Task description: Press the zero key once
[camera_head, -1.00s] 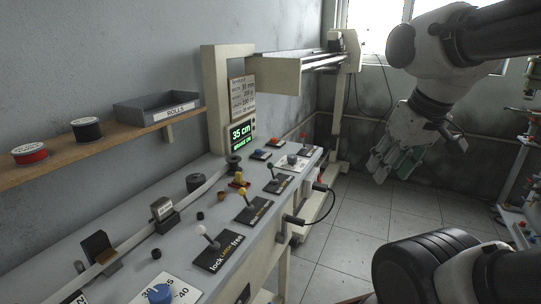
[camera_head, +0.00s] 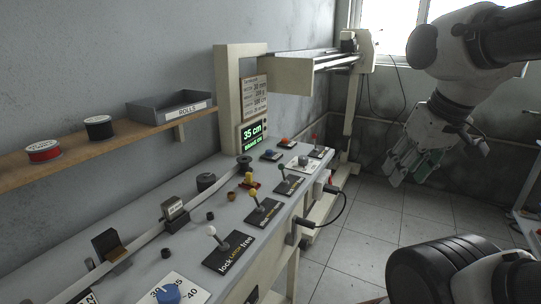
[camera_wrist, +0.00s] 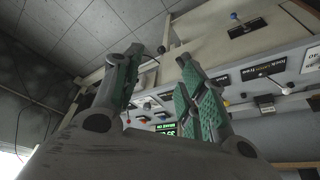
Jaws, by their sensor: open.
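The control bench (camera_head: 150,245) runs along the left wall. A blue button (camera_head: 270,154) and an orange button (camera_head: 284,142) sit on small dark plates at its far end, before the green display (camera_head: 253,136) reading 35 cm. Their labels are too small to read, so I cannot tell which is the zero key. My gripper (camera_head: 408,168) is open and empty, in the air right of the bench, touching nothing. In the wrist view its two green-padded fingers (camera_wrist: 160,75) stand apart, with the bench and display (camera_wrist: 165,129) beyond them, inverted.
A blue dial (camera_head: 167,293) is nearest. A cable (camera_head: 335,212) loops off the bench side. A shelf (camera_head: 95,150) holds spools and a tray. The tiled floor (camera_head: 360,230) is clear.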

